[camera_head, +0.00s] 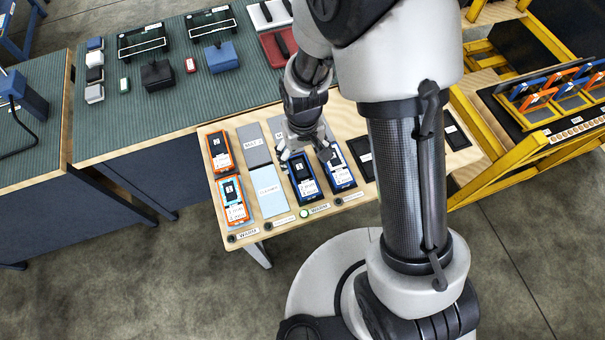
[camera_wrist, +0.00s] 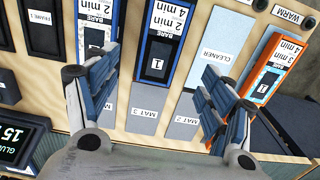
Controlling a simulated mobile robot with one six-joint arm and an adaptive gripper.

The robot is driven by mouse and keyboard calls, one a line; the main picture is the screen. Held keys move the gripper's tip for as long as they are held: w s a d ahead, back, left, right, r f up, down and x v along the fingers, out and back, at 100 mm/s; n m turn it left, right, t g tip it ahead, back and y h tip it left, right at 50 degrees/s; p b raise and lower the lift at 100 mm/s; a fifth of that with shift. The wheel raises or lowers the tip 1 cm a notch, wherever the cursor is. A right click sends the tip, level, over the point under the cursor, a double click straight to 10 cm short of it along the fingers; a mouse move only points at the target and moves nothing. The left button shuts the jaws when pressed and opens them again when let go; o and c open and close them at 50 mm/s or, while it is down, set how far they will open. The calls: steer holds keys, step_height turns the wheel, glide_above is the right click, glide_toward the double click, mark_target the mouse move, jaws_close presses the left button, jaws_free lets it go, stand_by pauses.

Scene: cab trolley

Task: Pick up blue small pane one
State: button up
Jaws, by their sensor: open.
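The blue small pane one (camera_head: 303,178) lies flat on the wooden bench in the head view, a blue-framed dark pane with a white label. In the wrist view it (camera_wrist: 156,52) shows a "1" tag and a "BARE" label. My gripper (camera_head: 306,153) is above its far end, open, with nothing between its fingers. In the wrist view the spread fingers of my gripper (camera_wrist: 155,90) stand to either side of the pane's near end. I cannot tell the exact height. A second blue pane (camera_head: 338,168) lies just right of it and is partly behind the left finger in the wrist view.
The light blue cleaner pad (camera_head: 268,190) and two orange panes (camera_head: 233,202) lie left of pane one. A dark frame (camera_head: 363,158) lies right of the second blue pane. The grey mat 2 (camera_head: 254,146) lies behind the cleaner. A yellow rack (camera_head: 550,150) stands far right.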

glide_above(303, 175)
steer(key=f+b, duration=0.1)
steer(key=f, duration=0.3)
steer(key=shift+w+f, duration=0.1)
steer(key=shift+w, duration=0.1)
steer(key=f, duration=0.1)
steer(key=f+b, duration=0.1)
steer(key=f, duration=0.1)
steer(key=f+b, duration=0.1)
steer(key=f, duration=0.1)
steer(key=shift+s+f, duration=0.1)
steer(key=shift+s, duration=0.15)
steer(key=shift+c, duration=0.6)
steer(key=c, duration=1.2)
steer(key=shift+o, duration=0.2)
